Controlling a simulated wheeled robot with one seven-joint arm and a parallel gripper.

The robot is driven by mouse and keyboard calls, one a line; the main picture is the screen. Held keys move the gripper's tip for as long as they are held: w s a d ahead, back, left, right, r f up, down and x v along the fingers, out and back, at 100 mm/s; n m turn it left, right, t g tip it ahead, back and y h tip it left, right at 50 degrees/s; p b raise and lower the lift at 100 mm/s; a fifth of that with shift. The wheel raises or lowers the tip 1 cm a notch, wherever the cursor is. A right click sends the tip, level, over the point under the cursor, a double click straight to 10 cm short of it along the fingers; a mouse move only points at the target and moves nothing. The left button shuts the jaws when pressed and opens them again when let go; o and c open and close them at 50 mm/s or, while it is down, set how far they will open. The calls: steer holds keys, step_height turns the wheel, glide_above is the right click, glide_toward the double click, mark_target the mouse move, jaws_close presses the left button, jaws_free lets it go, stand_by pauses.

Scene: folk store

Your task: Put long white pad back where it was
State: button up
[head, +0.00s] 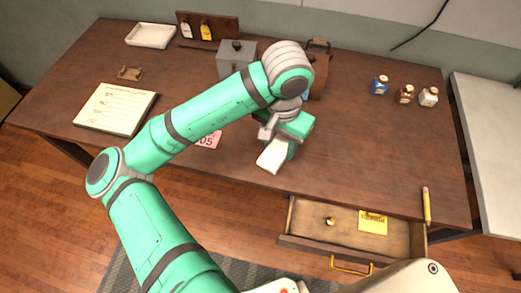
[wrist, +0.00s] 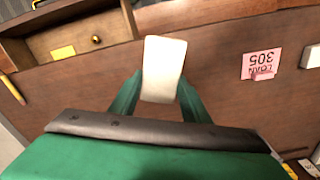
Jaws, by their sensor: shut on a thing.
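The long white pad (wrist: 164,68) is between the two fingers of my gripper (wrist: 155,100) in the wrist view. It points out past the fingertips toward the table's front edge. In the head view the pad (head: 272,156) shows below my gripper (head: 280,140), over the front middle of the wooden table (head: 350,140). My gripper is shut on the pad. Whether the pad touches the tabletop is hard to tell. Its held end is partly hidden by the fingers.
An open drawer (head: 300,222) at the front holds a yellow note (head: 373,222) and a small knob-like item (head: 329,221). A pencil (head: 426,204) lies at the right edge. A pink card (head: 209,141), grey box (head: 236,62), several bottles (head: 405,94), white tray (head: 150,35) and notebook (head: 116,108) stand around.

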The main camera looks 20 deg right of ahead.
steer(key=s+a+r+n, duration=0.1)
steer(key=s+a+n, duration=0.25)
steer(key=a, duration=0.55)
glide_above(260, 148)
steer(key=shift+n, duration=0.25)
steer(key=f, duration=0.8)
steer(key=shift+s+a, duration=0.2)
steer(key=shift+s, duration=0.2)
steer(key=shift+w+d+f, duration=0.15)
steer(key=shift+w+f, duration=0.1)
steer(key=shift+f, duration=0.2)
steer(key=shift+w+d+f, duration=0.1)
steer(key=shift+w+f, duration=0.1)
steer(key=shift+f, duration=1.65)
steer(key=o, duration=1)
steer(key=shift+f, duration=0.1)
